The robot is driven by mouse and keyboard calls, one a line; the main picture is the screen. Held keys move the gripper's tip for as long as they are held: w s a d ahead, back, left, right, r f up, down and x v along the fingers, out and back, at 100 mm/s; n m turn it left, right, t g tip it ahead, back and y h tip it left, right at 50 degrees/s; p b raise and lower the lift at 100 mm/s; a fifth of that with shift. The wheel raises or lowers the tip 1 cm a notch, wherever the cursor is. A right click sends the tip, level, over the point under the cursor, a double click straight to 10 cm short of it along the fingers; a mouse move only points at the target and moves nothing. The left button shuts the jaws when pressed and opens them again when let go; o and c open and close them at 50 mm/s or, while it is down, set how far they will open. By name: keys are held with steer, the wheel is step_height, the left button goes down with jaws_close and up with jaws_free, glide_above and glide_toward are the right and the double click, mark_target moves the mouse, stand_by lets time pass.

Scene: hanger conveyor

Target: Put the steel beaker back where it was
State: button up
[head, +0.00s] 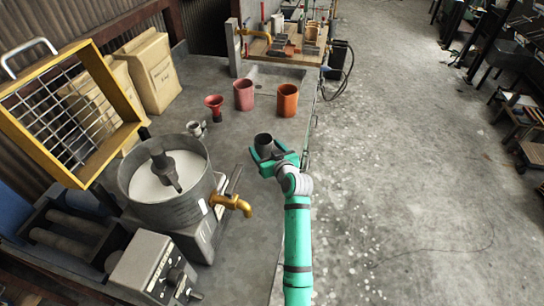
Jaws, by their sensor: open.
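A dark grey steel beaker (263,144) stands upright on the grey bench, in front of the orange cup and to the right of the big round vat. My gripper (271,158) is open, with its green-and-black jaws around or right beside the beaker. The lower part of the beaker is hidden by the jaws, so contact cannot be made out. My green arm reaches in from the bottom of the picture.
A metal vat (135,189) with a brass tap (232,203) stands left of my gripper. Behind are a red funnel (214,106), a pink cup (243,95) and an orange cup (287,100). A yellow-framed grate (60,115) is far left. The bench edge and open floor lie right.

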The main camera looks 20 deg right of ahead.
steer(key=v, duration=1)
steer(key=shift+s+r, duration=0.1)
steer(key=shift+s, duration=0.25)
